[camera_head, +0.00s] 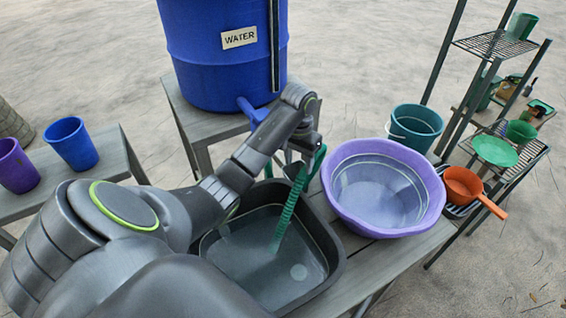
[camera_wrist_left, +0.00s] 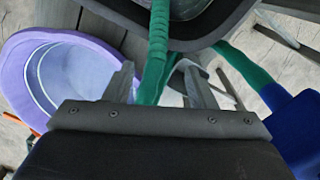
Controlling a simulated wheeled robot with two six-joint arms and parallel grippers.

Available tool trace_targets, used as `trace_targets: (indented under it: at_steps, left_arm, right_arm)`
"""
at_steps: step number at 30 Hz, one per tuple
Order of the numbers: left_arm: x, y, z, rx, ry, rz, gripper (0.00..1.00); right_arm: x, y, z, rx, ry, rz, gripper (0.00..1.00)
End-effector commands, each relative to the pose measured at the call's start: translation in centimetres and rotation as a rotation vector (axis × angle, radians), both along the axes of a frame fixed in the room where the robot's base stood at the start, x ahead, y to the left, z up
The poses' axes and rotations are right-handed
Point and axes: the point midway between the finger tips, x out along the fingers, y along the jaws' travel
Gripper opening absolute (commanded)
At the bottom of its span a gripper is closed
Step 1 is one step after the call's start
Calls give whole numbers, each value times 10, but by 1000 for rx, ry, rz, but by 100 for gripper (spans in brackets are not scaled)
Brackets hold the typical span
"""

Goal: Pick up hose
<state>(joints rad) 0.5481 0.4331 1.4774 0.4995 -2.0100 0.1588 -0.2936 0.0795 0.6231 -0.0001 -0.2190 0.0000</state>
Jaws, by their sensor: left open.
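The green ribbed hose (camera_head: 286,212) hangs down into the dark grey basin (camera_head: 337,238), with its upper bend beside my left gripper (camera_head: 301,168). In the left wrist view the hose (camera_wrist_left: 156,48) runs down between the two open fingers of my left gripper (camera_wrist_left: 160,78). Whether the fingers touch it cannot be told. Another green stretch (camera_wrist_left: 243,66) runs toward a blue part at the right. My left arm hides part of the basin and the hose's link to the blue water barrel (camera_head: 225,75). My right gripper is not in view.
A purple bowl (camera_head: 425,222) stands right of the basin on the wooden table. A teal bucket (camera_head: 415,128) is behind it. An orange pan (camera_head: 463,184) and a shelf rack (camera_head: 492,45) are at the right. Blue (camera_head: 72,146) and purple (camera_head: 17,167) cups stand at the left.

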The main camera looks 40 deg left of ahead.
Motion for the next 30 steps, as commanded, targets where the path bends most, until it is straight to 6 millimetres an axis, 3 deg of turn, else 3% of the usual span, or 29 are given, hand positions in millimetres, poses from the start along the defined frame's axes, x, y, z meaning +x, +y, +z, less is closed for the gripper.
trace_targets:
  at_steps: [3,9,14,22,30]
  left_arm:
    - [0,-1,-20,0,0,0,51]
    - [0,-2,-37,0,-1,0,51]
    - [0,-4,-46,-1,4,2,51]
    - [0,-8,-84,0,3,1,51]
    - [1,-8,-88,1,0,-1,51]
  right_arm:
    - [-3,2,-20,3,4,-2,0]
    - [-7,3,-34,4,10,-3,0]
    - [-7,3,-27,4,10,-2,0]
    - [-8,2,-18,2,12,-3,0]
    - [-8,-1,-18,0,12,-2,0]
